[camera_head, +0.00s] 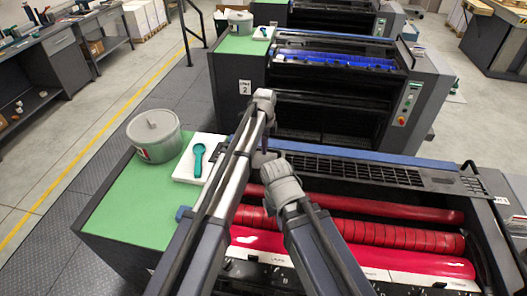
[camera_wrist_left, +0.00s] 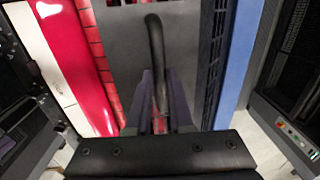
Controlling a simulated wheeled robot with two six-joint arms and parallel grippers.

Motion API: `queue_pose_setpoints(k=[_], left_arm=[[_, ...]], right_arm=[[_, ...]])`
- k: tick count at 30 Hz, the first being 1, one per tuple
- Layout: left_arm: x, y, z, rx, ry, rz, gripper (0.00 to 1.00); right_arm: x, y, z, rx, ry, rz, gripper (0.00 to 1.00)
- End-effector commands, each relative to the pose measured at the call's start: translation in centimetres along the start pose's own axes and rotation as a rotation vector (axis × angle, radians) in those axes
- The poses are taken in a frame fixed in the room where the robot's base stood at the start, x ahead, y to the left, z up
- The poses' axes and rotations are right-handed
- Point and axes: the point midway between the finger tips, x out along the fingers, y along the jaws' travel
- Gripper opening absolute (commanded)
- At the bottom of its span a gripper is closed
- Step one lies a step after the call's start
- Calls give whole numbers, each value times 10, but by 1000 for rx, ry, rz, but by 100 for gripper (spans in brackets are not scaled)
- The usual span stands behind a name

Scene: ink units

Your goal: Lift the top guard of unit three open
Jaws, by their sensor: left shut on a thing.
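The nearest ink unit shows red rollers (camera_head: 375,232) under a dark slotted top guard (camera_head: 385,172) with a blue bar (camera_head: 330,155) behind it. Its number is not readable. In the left wrist view, my left gripper (camera_wrist_left: 160,98) is shut on a black curved handle (camera_wrist_left: 155,45) above a grey panel (camera_wrist_left: 122,45). The slotted strip (camera_wrist_left: 216,50) and blue bar (camera_wrist_left: 240,55) lie right of it, the red rollers (camera_wrist_left: 70,40) left. In the head view my arms hide the handle. My right gripper's fingers cannot be made out there.
A grey tub (camera_head: 155,135) and a white tray (camera_head: 190,170) with a teal tool (camera_head: 198,160) stand on the green top (camera_head: 135,210) to the left. Unit two (camera_head: 240,75), with blue rollers, stands behind. A walkway (camera_head: 110,100) lies left.

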Motion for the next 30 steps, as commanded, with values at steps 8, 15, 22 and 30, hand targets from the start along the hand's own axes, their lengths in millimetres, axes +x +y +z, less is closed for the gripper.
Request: queue_pose_setpoints(k=[8,15,22,30], left_arm=[[-6,-16,0,-2,0,-18,0],[-5,-16,0,-2,0,-18,0],[-5,-15,0,-2,0,-17,31],[-6,-12,0,-1,1,-14,50]], right_arm=[[-6,0,0,1,0,0,0],[-6,0,0,1,0,0,0],[-6,0,0,1,0,0,0],[-6,0,0,1,0,0,0]])
